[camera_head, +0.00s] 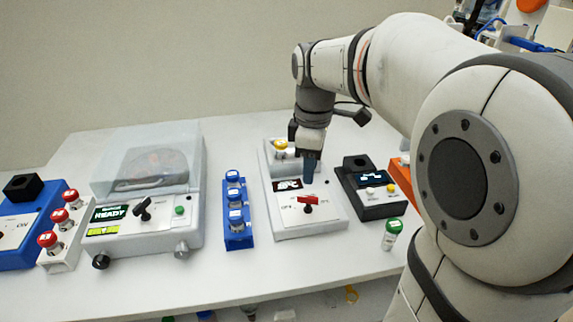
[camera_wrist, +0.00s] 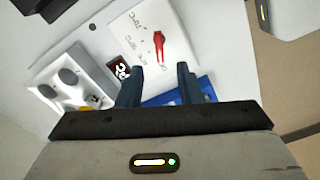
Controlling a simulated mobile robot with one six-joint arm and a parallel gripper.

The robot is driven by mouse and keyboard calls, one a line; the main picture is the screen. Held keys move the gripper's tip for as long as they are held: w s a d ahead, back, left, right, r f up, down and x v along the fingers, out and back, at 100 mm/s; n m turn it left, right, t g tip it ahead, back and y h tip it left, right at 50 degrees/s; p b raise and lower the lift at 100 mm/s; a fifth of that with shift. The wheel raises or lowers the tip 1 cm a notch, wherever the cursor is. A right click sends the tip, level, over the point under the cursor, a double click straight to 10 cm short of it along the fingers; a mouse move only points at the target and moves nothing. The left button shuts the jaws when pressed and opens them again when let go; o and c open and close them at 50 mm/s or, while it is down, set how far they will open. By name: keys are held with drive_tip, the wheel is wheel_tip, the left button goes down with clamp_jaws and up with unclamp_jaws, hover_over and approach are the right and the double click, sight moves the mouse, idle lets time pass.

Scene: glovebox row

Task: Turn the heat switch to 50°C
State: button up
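The heater (camera_head: 300,222) is a white box with a dark display (camera_head: 288,185) and a red heat switch (camera_head: 308,201) on its sloped front panel. In the wrist view the red switch (camera_wrist: 159,46) lies just beyond my fingertips, with small °C labels printed around it; I cannot read its exact setting. My gripper (camera_head: 309,168) is above the back part of the heater, pointing down, behind the switch and apart from it. In the wrist view my gripper (camera_wrist: 160,70) has its two dark blue fingers spread with nothing between them. The display (camera_wrist: 119,69) is partly hidden by a finger.
A blue rack (camera_head: 238,240) of blue-capped vials stands left of the heater. A centrifuge (camera_head: 150,190) with a clear lid is farther left. A black device (camera_head: 372,192) stands close on the right, with a green-capped vial (camera_head: 391,234) in front. The table (camera_head: 290,262) is clear before the heater.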

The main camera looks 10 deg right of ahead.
sight(308, 197)
wheel_tip(308, 197, down, 8)
drive_tip(key=shift+w+r+b, duration=0.1)
drive_tip(key=shift+b, duration=0.25)
clamp_jaws()
idle(0.4)
